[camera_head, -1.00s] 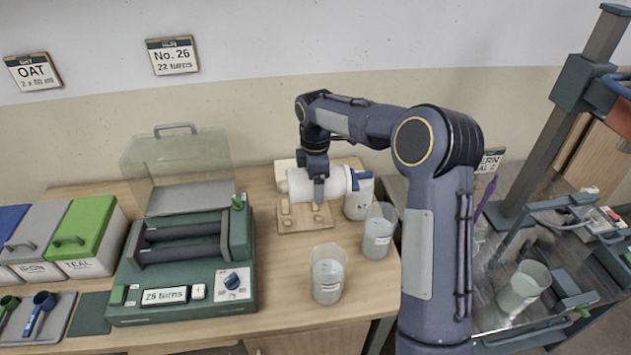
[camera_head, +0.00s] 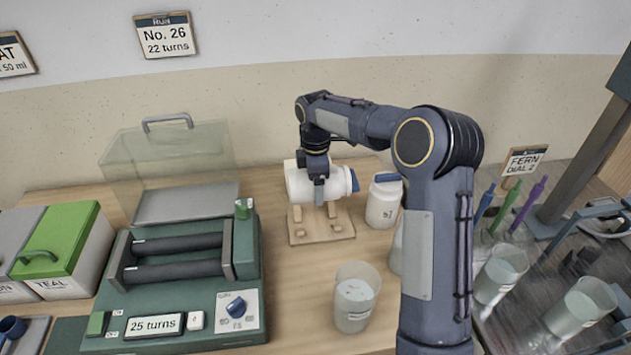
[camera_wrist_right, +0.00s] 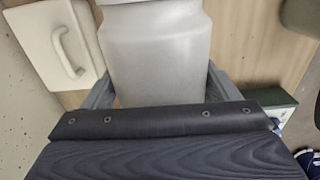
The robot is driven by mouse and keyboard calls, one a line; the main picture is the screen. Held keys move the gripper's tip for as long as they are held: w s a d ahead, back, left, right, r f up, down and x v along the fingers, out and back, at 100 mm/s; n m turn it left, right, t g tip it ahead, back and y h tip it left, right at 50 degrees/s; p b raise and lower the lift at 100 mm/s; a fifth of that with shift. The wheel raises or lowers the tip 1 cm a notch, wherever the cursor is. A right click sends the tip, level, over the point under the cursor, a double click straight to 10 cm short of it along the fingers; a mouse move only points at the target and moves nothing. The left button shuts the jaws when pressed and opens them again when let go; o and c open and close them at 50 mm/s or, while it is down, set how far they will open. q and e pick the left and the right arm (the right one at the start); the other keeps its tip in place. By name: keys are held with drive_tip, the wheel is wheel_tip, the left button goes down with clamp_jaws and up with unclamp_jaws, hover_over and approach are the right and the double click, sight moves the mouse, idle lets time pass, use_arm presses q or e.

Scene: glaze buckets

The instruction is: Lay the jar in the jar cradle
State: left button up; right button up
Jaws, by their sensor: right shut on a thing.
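The white jar (camera_head: 308,186) lies on its side in my right gripper (camera_head: 319,190), its narrower neck end to the right. In the wrist view the jar's pale body (camera_wrist_right: 155,60) fills the space between the two fingers. The jar cradle (camera_head: 322,232), a light wooden base with upright posts, is just below and in front of the jar in the picture. The jar appears held above it; I cannot tell the exact gap. My left gripper is out of view.
A white jar with a blue lid (camera_head: 384,203) stands right of the cradle. A clear beaker (camera_head: 354,297) is in front, with another partly behind my arm. A white box with a handle (camera_wrist_right: 50,45) shows in the wrist view.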

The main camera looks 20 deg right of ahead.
drive_tip(key=shift+f+b, duration=2.6)
drive_tip(key=shift+f, duration=0.3)
drive_tip(key=shift+f+b, duration=0.6)
drive_tip(key=shift+f, duration=1)
drive_tip(key=o, duration=1.1)
drive_tip(key=shift+o, duration=0.5)
drive_tip(key=shift+f, duration=0.15)
